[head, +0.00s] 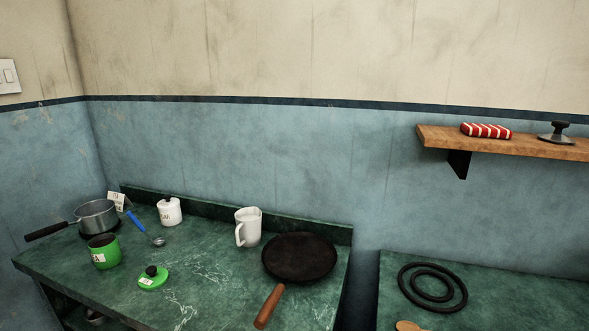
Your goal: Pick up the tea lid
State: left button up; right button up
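The tea lid appears to be the green lid (153,279) with a black knob and a white label, lying on the green marbled counter. A green canister (103,252) with a white label stands open behind it and to the left, without a lid on it. The writing on both labels is too small to read. Neither of my grippers shows in the head view.
A wooden shelf (500,142) hangs above.

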aim_at(153, 277)
jog(key=u, duration=1.3)
